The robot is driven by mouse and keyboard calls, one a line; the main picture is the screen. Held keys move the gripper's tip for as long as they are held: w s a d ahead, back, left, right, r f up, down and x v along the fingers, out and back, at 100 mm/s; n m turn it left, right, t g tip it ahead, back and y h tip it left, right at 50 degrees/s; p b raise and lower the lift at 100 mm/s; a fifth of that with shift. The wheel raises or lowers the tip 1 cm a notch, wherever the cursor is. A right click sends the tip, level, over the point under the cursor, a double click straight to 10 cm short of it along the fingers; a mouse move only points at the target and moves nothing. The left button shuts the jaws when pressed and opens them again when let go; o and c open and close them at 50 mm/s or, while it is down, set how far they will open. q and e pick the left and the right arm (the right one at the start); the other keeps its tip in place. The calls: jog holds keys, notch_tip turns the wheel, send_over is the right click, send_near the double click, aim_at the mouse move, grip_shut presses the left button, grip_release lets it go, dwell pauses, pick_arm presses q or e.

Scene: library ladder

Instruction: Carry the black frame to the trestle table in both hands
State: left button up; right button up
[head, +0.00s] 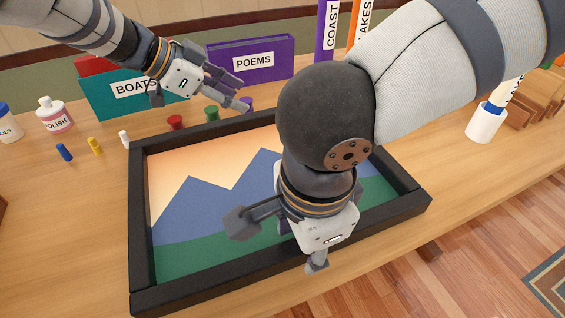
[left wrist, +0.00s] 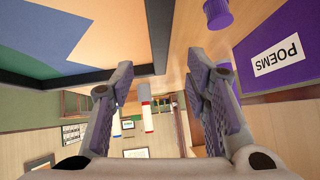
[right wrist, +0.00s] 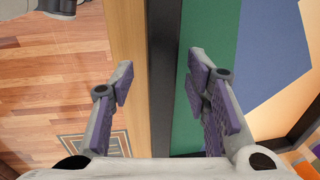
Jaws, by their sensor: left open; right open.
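The black frame (head: 142,220) lies flat on the wooden table, around a picture of blue mountains, green ground and an orange sky. My left gripper (head: 236,92) is open and empty above the frame's far side; in the left wrist view the frame's dark bar (left wrist: 75,80) runs toward the left finger. My right gripper (head: 278,243) is open over the near bar; in the right wrist view that bar (right wrist: 162,90) runs between the spread fingers. Whether the fingers touch it I cannot tell. My right arm hides part of the picture and the far bar.
A white cup (head: 486,124) is at right. Floor (head: 470,230) lies past the near edge.

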jog(key=shift+r, duration=0.3)
pick_arm(q)
jog(key=v, duration=1.2)
pick_arm(e)
notch_tip(320, 180, up, 11)
jog(key=s, duration=0.1)
jog(key=shift+s+r, duration=0.15)
jog(key=shift+s, duration=0.25)
